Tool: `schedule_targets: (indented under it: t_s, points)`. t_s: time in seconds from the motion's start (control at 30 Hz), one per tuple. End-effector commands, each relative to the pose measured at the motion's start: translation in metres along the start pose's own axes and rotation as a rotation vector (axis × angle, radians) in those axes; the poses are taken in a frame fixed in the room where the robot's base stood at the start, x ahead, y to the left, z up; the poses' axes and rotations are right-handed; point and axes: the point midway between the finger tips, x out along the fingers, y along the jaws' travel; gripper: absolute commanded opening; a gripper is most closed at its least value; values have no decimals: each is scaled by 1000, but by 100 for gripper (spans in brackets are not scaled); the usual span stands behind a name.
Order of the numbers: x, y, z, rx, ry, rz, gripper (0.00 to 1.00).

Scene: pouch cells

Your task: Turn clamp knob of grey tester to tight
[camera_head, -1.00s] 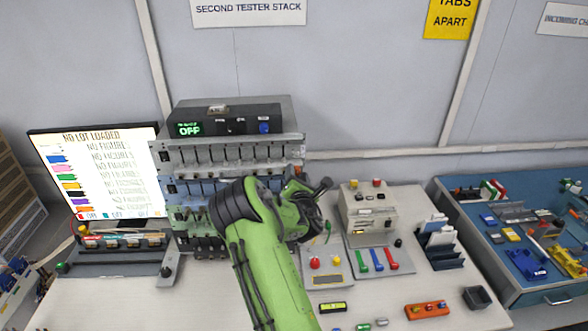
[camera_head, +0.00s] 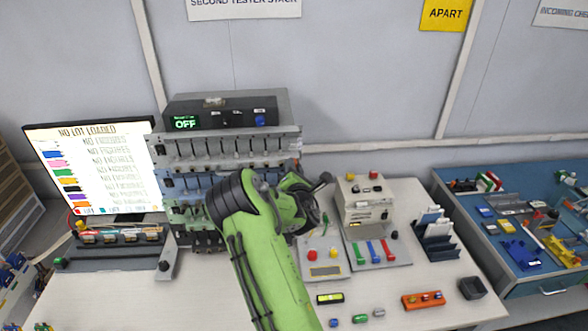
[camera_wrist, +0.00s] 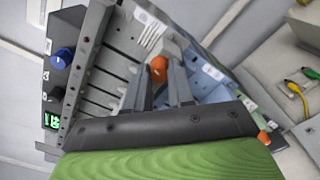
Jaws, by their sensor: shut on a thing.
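The grey tester (camera_head: 226,150) is the top grey row of slots in the tester stack, under a black box. In the wrist view its grey slotted face (camera_wrist: 112,62) runs at a slant. An orange clamp knob (camera_wrist: 158,68) sits at its end. My gripper (camera_wrist: 159,73) has its two dark fingers on either side of the knob and is shut on it. The knob's turn mark cannot be made out. In the head view my green arm reaches to the stack's right end, and the fingers and knob are mostly hidden there.
The black box (camera_head: 222,112) on top reads OFF and has a blue knob (camera_wrist: 63,58). Blue and green tiers lie below the grey one. A lit screen (camera_head: 95,170) stands at left. Front table area is partly clear.

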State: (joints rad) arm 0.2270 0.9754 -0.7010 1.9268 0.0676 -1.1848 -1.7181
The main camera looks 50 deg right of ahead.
Motion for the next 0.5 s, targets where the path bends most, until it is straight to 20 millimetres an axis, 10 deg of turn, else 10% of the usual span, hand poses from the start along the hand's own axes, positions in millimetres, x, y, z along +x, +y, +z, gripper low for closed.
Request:
schedule_targets:
  t_s: [0.5]
  points:
    - [0,-2,0,463,-2,0,0]
